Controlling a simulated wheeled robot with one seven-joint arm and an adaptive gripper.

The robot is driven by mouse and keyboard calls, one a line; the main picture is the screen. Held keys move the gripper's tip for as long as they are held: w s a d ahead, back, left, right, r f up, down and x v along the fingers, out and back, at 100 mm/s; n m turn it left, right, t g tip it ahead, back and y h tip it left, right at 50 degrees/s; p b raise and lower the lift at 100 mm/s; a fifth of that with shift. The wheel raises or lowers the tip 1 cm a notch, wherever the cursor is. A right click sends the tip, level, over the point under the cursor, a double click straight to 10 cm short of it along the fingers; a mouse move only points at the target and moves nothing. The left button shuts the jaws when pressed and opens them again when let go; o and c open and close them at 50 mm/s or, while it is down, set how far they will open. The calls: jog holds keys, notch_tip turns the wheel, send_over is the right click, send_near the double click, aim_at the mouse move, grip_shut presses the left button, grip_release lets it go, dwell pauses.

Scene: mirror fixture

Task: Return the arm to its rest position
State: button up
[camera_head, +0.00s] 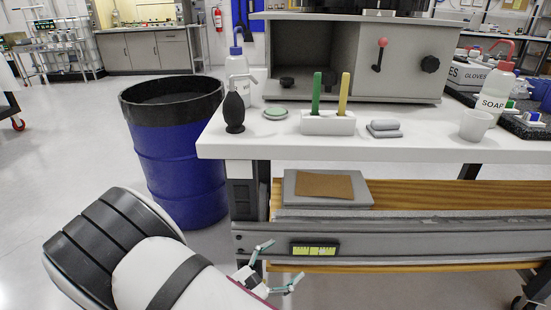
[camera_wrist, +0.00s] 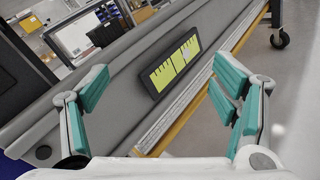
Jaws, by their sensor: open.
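My gripper (camera_head: 278,267) is at the end of my white and black arm, low in front of the workbench (camera_head: 440,150) in the head view. Its teal fingers are spread apart and nothing is between them. In the wrist view, my gripper (camera_wrist: 160,92) shows both teal fingers wide open. Beyond them is the grey beam with a black-framed yellow-green label (camera_wrist: 175,62). I cannot tell whether a finger touches the beam.
A blue barrel (camera_head: 180,165) stands left of the bench, behind my arm. The benchtop holds a holder with green and yellow handles (camera_head: 328,123), a black bulb (camera_head: 234,112), a white cup (camera_head: 476,125) and a soap bottle (camera_head: 493,95).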

jog(key=s+d+r+m+g+y, duration=0.1)
jog(key=s+d+r+m+g, duration=0.4)
jog(key=d+r+m+g, duration=0.35)
jog(key=s+d+r+m+g+y, duration=0.1)
jog(key=s+d+r+m+g, duration=0.4)
jog(key=d+r, duration=0.55)
jog(key=s+a+r+m+t+y, duration=0.1)
jog(key=s+r+m+y, duration=0.35)
jog(key=s, duration=0.55)
jog(key=s+r+m+t+y, duration=0.1)
jog(key=s+r+m+y, duration=0.4)
jog(key=s, duration=0.6)
notch_tip(320, 180, up, 25)
jog(key=n+t+p, duration=0.1)
jog(key=t+p, duration=0.2)
jog(key=p, duration=2.1)
jog(key=shift+w+t+y+p, duration=0.2)
jog(key=shift+t+y+p, duration=0.15)
jog(key=shift+y, duration=0.1)
jog(key=shift+r, duration=0.1)
